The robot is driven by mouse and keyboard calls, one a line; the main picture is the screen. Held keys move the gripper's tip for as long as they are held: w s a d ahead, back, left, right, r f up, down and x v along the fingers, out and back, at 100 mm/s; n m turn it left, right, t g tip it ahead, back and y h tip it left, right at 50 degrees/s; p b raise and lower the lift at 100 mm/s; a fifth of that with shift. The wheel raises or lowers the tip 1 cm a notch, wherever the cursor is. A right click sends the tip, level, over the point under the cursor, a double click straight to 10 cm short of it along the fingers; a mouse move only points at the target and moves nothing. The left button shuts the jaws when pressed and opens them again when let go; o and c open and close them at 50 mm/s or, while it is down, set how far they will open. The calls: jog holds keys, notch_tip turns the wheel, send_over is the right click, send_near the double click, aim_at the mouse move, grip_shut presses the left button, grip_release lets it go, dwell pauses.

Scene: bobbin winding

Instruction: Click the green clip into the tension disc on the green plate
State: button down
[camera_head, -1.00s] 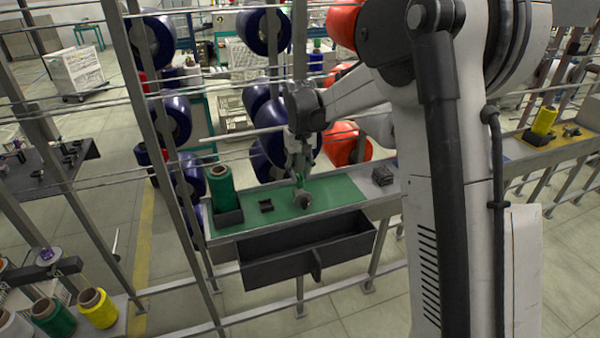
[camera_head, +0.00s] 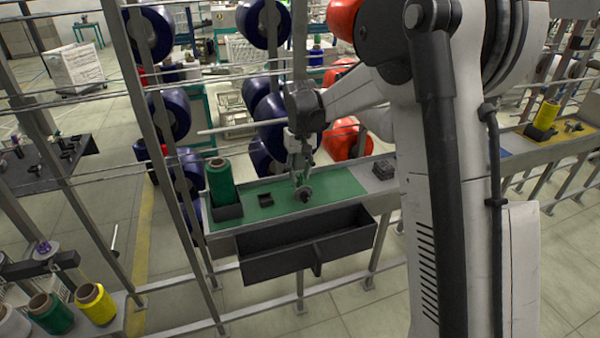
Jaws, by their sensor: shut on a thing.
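The green plate (camera_head: 335,187) lies on the grey shelf in the middle of the view. The tension disc (camera_head: 304,193) is a small grey round part near the middle of the plate. My gripper (camera_head: 299,177) points down just above the disc, its fingers shut on the green clip. The clip is tiny here and mostly hidden by the fingers against the green plate. I cannot tell whether it touches the disc.
A green thread cone (camera_head: 221,181) stands in a dark holder at the plate's left end. A small black part (camera_head: 266,200) lies left of the disc. A dark block (camera_head: 383,169) sits to the right. A dark open bin (camera_head: 318,250) hangs in front.

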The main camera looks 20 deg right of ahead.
jog(key=c, duration=1.5)
grip_release()
jog(key=shift+r, duration=0.1)
notch_tip(320, 180, up, 11)
jog(key=s+r+t+b, duration=0.2)
jog(key=s+r, duration=0.2)
jog(key=s, duration=0.5)
jog(key=shift+s+f+m+t+b, duration=0.15)
jog(key=shift+s+f+t+b, duration=1)
jog(key=shift+s, duration=3.1)
jog(key=shift+s+f+m+t+p, duration=0.1)
jog(key=shift+s+f+t, duration=0.5)
jog(key=shift+s+f, duration=2.5)
jog(key=shift+s+f+m+t+b, duration=0.15)
jog(key=shift+s+f+t+b, duration=0.55)
jog(key=shift+s, duration=4.65)
jog(key=shift+r, duration=0.25)
